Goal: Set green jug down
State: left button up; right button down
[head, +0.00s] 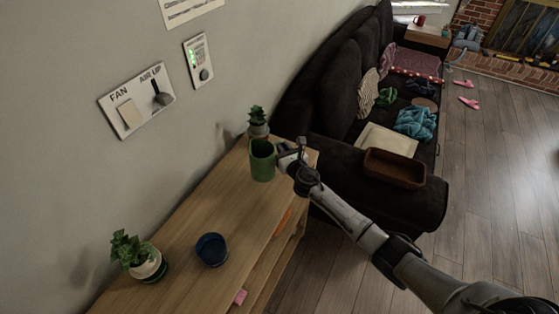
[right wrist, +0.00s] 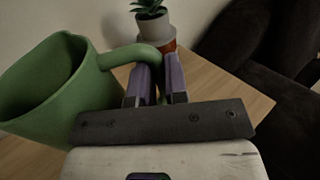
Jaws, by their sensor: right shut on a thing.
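The green jug (head: 262,162) is at the far end of the wooden shelf top (head: 228,207) by the wall. My right gripper (head: 286,156) is at the jug's right side. In the right wrist view the jug (right wrist: 48,92) fills the left side, mouth up and looking tilted in that picture. The fingers of my right gripper (right wrist: 153,82) are shut on the jug's handle (right wrist: 130,54). I cannot tell whether the jug's base touches the wood. My left gripper is not in view.
A small potted plant (head: 257,124) stands just behind the jug, close to it. A blue bowl (head: 211,250) and another potted plant (head: 140,258) stand nearer on the shelf top. The wood between bowl and jug is clear. A dark sofa (head: 330,150) adjoins the far end.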

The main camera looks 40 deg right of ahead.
jog(key=shift+w+a+f, duration=0.2)
jog(key=shift+w+f, duration=0.15)
jog(key=shift+w, duration=0.3)
notch_tip(320, 180, down, 4)
jog(key=b, duration=0.3)
jog(key=shift+r, duration=0.25)
jog(key=shift+f, duration=0.3)
jog(key=shift+f+b, duration=0.1)
jog(key=shift+b, duration=0.2)
jog(key=c, duration=1.4)
grip_release()
jog(key=shift+o, duration=1.4)
